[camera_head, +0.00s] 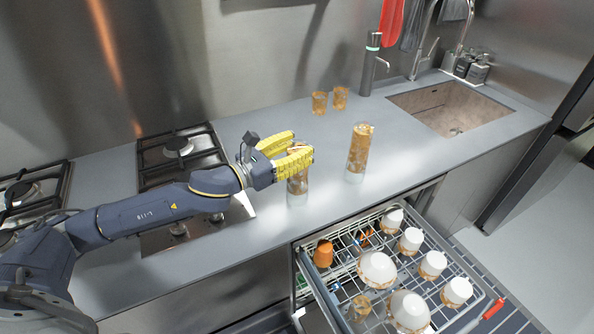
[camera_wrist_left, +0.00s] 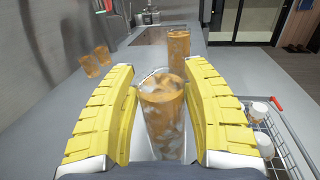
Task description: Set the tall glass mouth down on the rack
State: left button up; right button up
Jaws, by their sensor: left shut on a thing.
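My left gripper (camera_head: 300,152) has its yellow fingers closed around a clear glass with an amber pattern (camera_head: 298,186). The lower part of this glass shows below the fingers, at or very near the counter; I cannot tell whether it touches. In the left wrist view the held glass (camera_wrist_left: 162,115) stands between the two fingers, its rim upward. A second tall amber-patterned glass (camera_head: 359,152) stands upright on the counter to the right, and shows behind the held one in the wrist view (camera_wrist_left: 178,50). The wire rack (camera_head: 452,262) is pulled out of the dishwasher at lower right. My right gripper is out of view.
The rack holds several white bowls and cups, and an orange cup (camera_head: 323,253) at its left. Two short amber glasses (camera_head: 320,103) stand at the back of the counter (camera_head: 255,215). A sink (camera_head: 450,108) lies at right, a hob (camera_head: 180,150) at left.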

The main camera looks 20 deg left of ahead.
pick_arm(q)
jog(key=shift+c, duration=0.7)
jog(key=shift+r, duration=0.15)
